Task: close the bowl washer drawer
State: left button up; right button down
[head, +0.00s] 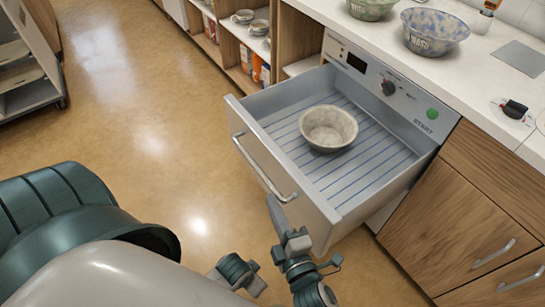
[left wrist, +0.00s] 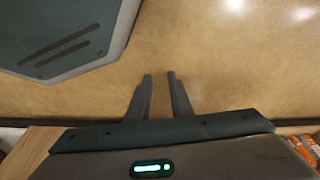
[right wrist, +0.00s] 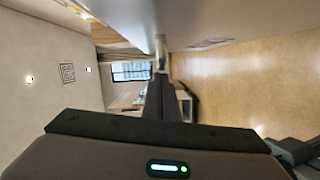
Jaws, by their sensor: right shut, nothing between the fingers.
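The bowl washer drawer (head: 345,205) stands pulled out from under the counter, with a speckled cream bowl (head: 328,128) upright on its ribbed floor. Its bar handle (head: 262,170) runs along the front panel. My right gripper (head: 272,203) is shut and empty at the right end of the handle, close to the front panel; I cannot tell whether it touches. In the right wrist view its closed fingers (right wrist: 160,75) point at a handle end (right wrist: 160,46) below the grey panel. My left gripper (left wrist: 159,77) is open and empty above the floor, in its wrist view only.
The washer panel (head: 385,85) has a dark knob and a green start button (head: 432,113). Bowls (head: 434,31) stand on the counter above. Wooden cabinets (head: 460,210) flank the drawer at right, open shelves (head: 245,40) at left. The floor before the drawer is clear.

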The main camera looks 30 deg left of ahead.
aim_at(308, 185)
pick_arm(q)
jog(key=shift+s, duration=0.15)
pick_arm(e)
jog(key=shift+w, duration=0.15)
